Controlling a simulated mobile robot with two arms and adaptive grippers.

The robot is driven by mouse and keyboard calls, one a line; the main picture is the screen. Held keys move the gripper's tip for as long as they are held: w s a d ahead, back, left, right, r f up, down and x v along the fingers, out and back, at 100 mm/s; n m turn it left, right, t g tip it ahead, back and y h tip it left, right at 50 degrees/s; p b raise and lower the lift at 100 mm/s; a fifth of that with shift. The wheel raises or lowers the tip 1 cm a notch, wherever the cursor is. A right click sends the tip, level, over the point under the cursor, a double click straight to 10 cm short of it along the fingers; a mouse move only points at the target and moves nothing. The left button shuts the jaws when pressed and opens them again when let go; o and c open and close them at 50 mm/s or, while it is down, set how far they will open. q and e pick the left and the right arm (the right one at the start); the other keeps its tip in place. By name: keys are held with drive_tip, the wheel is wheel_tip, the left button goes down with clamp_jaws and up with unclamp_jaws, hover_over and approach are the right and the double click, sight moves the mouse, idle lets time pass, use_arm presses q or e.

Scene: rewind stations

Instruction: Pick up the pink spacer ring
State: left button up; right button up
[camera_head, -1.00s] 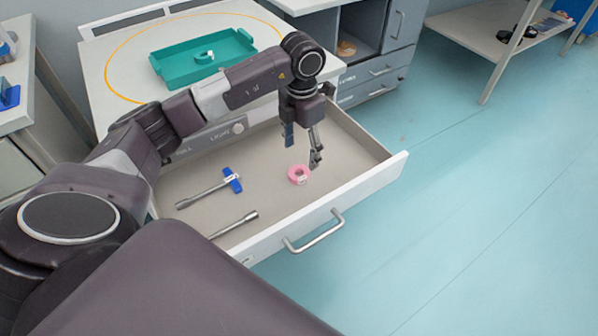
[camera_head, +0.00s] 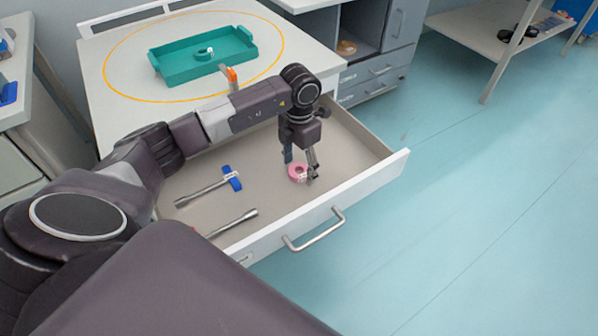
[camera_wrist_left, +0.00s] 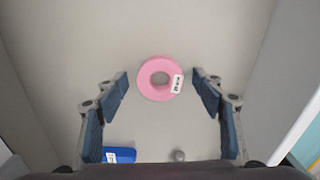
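The pink spacer ring (camera_head: 297,173) lies flat on the floor of the open drawer (camera_head: 270,204). It also shows in the left wrist view as a pink ring (camera_wrist_left: 146,84) with a small white label on its right side. My left gripper (camera_head: 301,170) points down over the ring, with its fingers apart. In the left wrist view the open fingertips (camera_wrist_left: 160,80) stand on either side of the ring, with a gap on each side. The ring is not held. My right gripper is not in view.
A blue-headed tool (camera_head: 231,178) and a metal rod (camera_head: 233,223) lie in the drawer left of the ring. The drawer's front wall (camera_head: 362,189) is close to my left gripper. A teal tray (camera_head: 172,77) stands on the tabletop above, with an orange item (camera_head: 231,75) near it.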

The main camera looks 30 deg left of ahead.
use_arm(q)
drive_tip(key=c, duration=1.1)
drive_tip(key=shift+r, duration=0.15)
